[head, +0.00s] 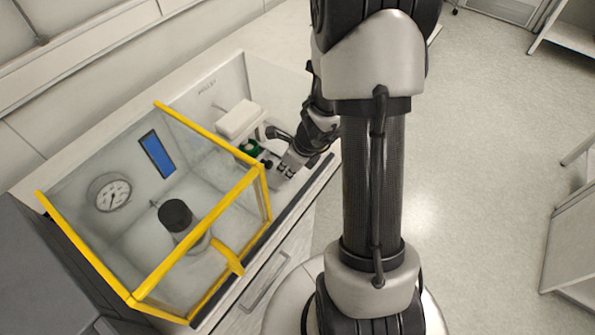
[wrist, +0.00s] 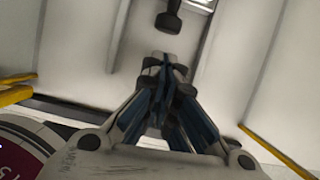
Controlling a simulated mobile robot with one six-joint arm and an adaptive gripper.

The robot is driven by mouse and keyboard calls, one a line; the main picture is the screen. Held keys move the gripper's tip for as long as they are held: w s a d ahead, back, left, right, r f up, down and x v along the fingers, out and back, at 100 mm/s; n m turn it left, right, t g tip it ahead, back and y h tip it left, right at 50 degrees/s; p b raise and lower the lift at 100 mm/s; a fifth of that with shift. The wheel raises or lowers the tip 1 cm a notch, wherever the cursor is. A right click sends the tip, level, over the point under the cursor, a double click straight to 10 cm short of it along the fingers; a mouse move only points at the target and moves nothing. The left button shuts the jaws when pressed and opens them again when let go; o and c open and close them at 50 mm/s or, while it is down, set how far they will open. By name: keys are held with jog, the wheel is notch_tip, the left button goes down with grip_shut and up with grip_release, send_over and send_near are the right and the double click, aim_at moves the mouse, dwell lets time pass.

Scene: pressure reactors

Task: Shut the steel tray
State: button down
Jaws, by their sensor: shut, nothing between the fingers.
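My gripper (wrist: 163,65) is shut and empty in the wrist view, its fingertips together near the picture's middle. A dark block-like part on a short stem (wrist: 168,22) shows just beyond the fingertips, with a small gap in the picture. Pale, upright-looking panels surround it. In the head view my arm reaches down to the right-hand bay of the bench unit, where small parts crowd together. I cannot make out the steel tray for certain in either view; my arm hides part of that bay.
A clear box with a yellow frame (head: 202,225) stands left of my wrist, with a dark-topped cylinder (head: 176,215) and a round gauge (head: 110,192) inside. A white block (head: 239,119) sits at the bay's back. A drawer handle (head: 264,294) is below. Open floor lies right.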

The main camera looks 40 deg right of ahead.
jog(key=shift+w+a, duration=0.3)
jog(key=shift+w, duration=0.4)
jog(key=shift+w+a+p, duration=0.2)
jog(key=shift+w+p, duration=0.15)
jog(key=shift+w, duration=0.25)
jog(key=shift+w+a+p, duration=0.2)
jog(key=shift+w+p, duration=0.1)
jog(key=shift+w, duration=0.25)
jog(key=shift+d, duration=0.1)
